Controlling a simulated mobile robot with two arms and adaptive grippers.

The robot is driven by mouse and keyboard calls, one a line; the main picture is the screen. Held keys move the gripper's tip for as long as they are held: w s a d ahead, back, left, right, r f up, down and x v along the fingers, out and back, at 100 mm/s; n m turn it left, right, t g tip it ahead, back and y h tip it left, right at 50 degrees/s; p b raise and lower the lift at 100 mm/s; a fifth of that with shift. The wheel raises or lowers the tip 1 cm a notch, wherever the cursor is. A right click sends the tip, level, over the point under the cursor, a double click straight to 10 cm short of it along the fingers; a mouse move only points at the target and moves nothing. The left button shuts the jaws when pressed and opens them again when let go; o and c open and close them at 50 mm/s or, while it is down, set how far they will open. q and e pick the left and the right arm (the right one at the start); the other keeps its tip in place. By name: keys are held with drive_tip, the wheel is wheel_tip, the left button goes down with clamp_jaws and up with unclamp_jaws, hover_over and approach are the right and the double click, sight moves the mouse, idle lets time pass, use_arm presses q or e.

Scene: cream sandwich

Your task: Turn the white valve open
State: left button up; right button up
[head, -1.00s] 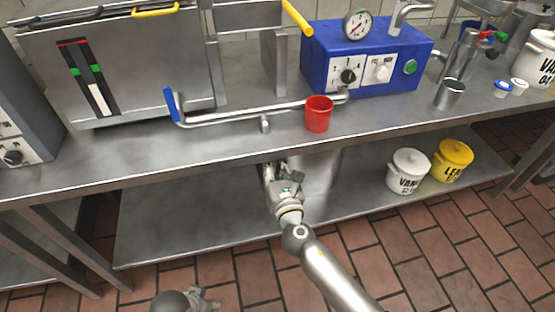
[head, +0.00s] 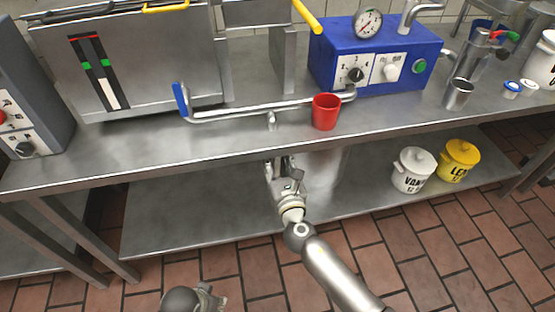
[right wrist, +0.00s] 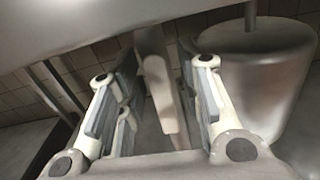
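A pale, off-white lever, which looks like the white valve's handle (right wrist: 160,92), hangs below the counter in the right wrist view. It stands between the two fingers of my right gripper (right wrist: 158,100). The fingers are apart, with a gap on both sides of the lever. In the head view my right gripper (head: 279,170) is under the counter's front edge, and the lever cannot be made out there. My left gripper (head: 211,298) is at the bottom edge, low over the floor and far from the valve; its fingers are too small to read.
A grey metal tank (right wrist: 258,75) stands right of the lever; it also shows under the counter in the head view (head: 322,170). The steel counter (head: 225,145) is above my right gripper. A red cup (head: 326,112) and blue machine (head: 330,55) stand on it. Lidded pots (head: 412,170) sit on the shelf.

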drive_tip(key=shift+s, duration=0.1)
drive_tip(key=v, duration=1.1)
drive_tip(key=shift+s, duration=0.35)
drive_tip(key=shift+d+r, duration=0.1)
drive_tip(key=shift+d, duration=0.05)
